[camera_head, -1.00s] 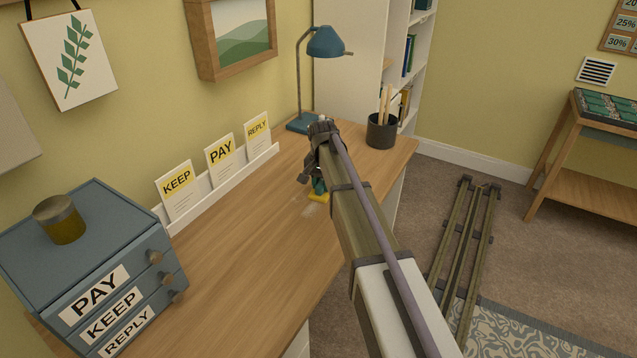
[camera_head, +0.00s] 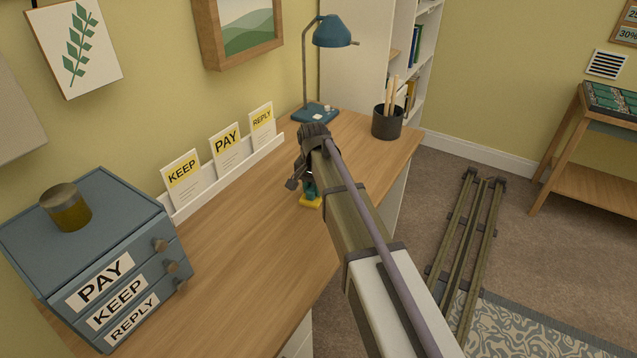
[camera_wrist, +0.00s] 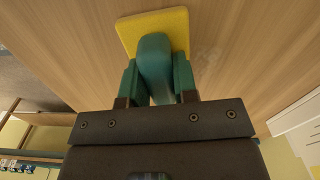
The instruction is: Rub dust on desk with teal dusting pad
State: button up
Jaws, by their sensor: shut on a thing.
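The teal dusting pad has a teal handle (camera_head: 311,188) and a yellow pad face (camera_head: 311,202) low against the wooden desk (camera_head: 235,250). My gripper (camera_wrist: 155,88) is shut on the teal handle in the wrist view, with the yellow pad (camera_wrist: 178,28) beyond it, seeming to rest on the desk top. A faint pale dust smudge (camera_wrist: 208,56) shows on the wood beside the pad in the wrist view. In the head view my arm and the pad hide that spot, so I cannot tell how much dust lies under it.
A blue drawer box (camera_head: 90,240) with a jar on top stands at the left. A white card rack (camera_head: 225,170) runs along the wall. A blue lamp (camera_head: 315,112) and a dark pencil cup (camera_head: 387,122) stand at the far end. The desk's middle is clear.

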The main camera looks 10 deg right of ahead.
aim_at(306, 202)
jog(key=shift+s+a, duration=1.45)
jog(key=shift+s+a+f, duration=0.15)
jog(key=shift+s+a, duration=1.1)
jog(key=shift+s, duration=0.2)
notch_tip(306, 202, up, 6)
jog(key=p, duration=0.6)
jog(key=shift+w, duration=0.1)
notch_tip(306, 202, up, 3)
jog(key=p, duration=0.3)
